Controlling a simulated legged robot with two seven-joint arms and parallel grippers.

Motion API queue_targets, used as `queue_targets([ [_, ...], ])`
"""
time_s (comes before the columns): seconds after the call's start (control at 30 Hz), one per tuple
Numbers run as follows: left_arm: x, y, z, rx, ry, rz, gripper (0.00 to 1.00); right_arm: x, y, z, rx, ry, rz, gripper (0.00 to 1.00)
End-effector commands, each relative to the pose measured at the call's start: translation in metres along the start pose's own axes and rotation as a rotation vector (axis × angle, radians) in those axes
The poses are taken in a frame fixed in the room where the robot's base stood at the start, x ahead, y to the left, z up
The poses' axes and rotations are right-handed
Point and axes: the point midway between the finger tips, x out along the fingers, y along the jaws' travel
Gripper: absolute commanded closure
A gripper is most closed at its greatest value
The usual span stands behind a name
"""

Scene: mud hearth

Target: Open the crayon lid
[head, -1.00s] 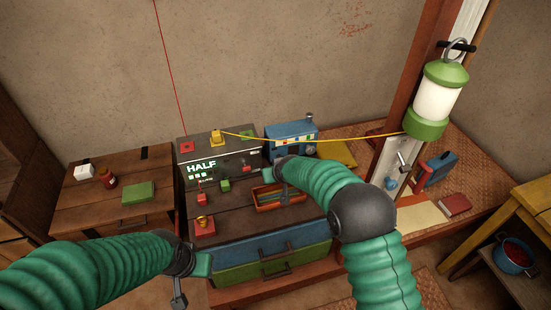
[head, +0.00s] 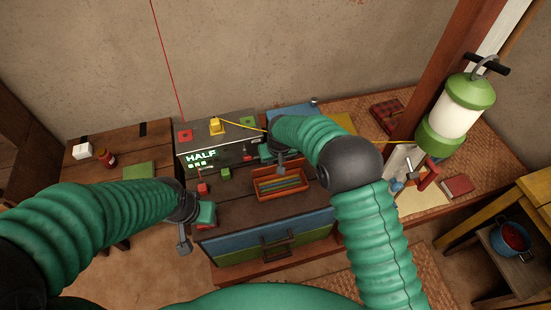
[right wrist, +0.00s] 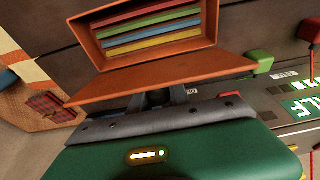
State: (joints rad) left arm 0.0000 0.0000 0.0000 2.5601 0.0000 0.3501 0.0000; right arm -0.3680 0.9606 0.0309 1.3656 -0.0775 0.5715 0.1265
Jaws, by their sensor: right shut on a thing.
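The orange crayon box (head: 283,193) sits on the dark wooden chest top, with several coloured crayons showing inside. The right wrist view shows its open top (right wrist: 150,35) and its orange lid (right wrist: 160,78), swung back from the box towards my gripper. My right gripper (right wrist: 157,98) is shut on the lid's edge; it also shows in the head view (head: 281,165) at the box's far side. My left gripper (head: 205,215) hangs by the chest's left front corner, away from the box; its fingers are not clear.
A grey panel (head: 205,163) lettered "HALF" stands behind, with a yellow knob (head: 216,127) and a cord. A green block (head: 225,174) and a red lever (head: 203,188) are left of the box. The chest top in front is clear.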

Motion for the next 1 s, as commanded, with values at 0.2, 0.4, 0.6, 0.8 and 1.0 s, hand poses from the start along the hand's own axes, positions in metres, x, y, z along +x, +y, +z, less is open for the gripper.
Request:
queue_targets([
  [0.2, 0.000, 0.000, 0.000, 0.000, 0.000, 0.000, 0.64, 0.002, 0.000, 0.003, -0.001, -0.007, 0.000, 0.76],
  [0.4, 0.000, 0.000, 0.000, 0.000, 0.000, 0.000, 0.64, 0.002, 0.000, 0.002, -0.001, -0.004, 0.000, 0.55],
  [0.6, 0.000, 0.000, 0.000, 0.000, 0.000, 0.000, 0.64, 0.001, 0.000, 0.001, -0.001, -0.002, 0.000, 0.55],
  [0.8, 0.004, 0.000, 0.001, 0.000, 0.000, 0.000, 0.64, -0.015, 0.000, -0.001, -0.001, 0.003, -0.001, 0.55],
  [1.0, 0.013, 0.000, 0.003, 0.000, 0.000, 0.000, 0.64, -0.069, -0.001, -0.001, -0.001, 0.004, 0.000, 0.55],
])
